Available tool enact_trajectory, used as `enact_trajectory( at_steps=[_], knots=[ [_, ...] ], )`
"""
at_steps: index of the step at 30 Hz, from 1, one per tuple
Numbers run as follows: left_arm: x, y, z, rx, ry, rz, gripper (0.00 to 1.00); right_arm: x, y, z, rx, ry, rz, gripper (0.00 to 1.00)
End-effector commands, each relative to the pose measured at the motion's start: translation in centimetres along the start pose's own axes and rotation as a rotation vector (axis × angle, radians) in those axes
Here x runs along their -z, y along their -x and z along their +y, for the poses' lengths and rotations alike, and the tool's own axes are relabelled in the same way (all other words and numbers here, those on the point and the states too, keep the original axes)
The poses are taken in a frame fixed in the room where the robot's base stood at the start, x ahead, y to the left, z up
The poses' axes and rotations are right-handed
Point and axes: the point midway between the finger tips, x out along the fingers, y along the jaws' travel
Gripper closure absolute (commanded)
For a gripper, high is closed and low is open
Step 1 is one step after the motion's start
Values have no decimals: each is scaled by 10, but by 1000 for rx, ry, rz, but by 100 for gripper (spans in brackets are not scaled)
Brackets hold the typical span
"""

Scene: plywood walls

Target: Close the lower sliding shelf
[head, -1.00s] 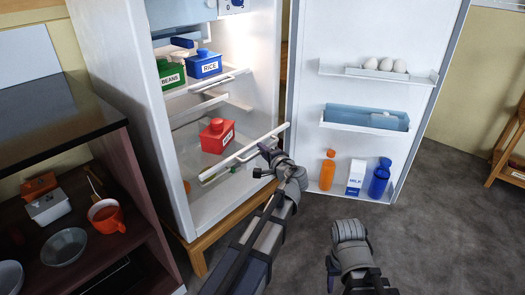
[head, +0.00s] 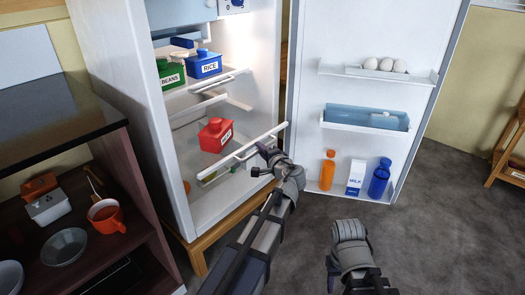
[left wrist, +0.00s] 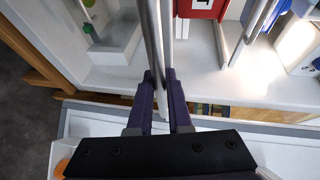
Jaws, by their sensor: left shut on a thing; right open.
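The lower sliding shelf (head: 242,156) is in the open fridge, with its white front bar standing out toward me past the fridge opening. A red box (head: 215,135) with a white label sits on it; its lower part also shows in the left wrist view (left wrist: 200,8). My left gripper (head: 259,162) is at the front of the shelf. In the left wrist view its fingers (left wrist: 160,80) are shut on the shelf's front bar (left wrist: 153,40). My right gripper (head: 348,235) is open and empty, low in front of the fridge door; its fingertips are hard to make out.
The upper shelf holds a green BEANS box (head: 171,74) and a blue RICE box (head: 203,63). The fridge door (head: 365,35) stands wide open at right, with eggs, bottles and a milk carton. A dark cabinet (head: 120,180) stands at left.

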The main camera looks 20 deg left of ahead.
Motion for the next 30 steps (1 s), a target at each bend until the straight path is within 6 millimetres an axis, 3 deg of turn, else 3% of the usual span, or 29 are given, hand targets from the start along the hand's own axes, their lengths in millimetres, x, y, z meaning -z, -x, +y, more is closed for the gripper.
enact_trajectory(
  at_steps=[5, 18, 24, 30],
  knots=[
    [-12, -30, -7, 1, 2, -5, 100, 0, 0, 0, 0, 0, 0, 50],
    [-53, -131, -29, 0, 1, -6, 100, 0, 0, 0, 0, 0, 0, 50],
    [-67, -164, -37, 0, 1, -3, 100, 0, 0, 0, 0, 0, 0, 50],
    [-76, -184, -41, 1, 1, -2, 100, 0, 0, 0, 0, 0, 0, 50]
  ],
)
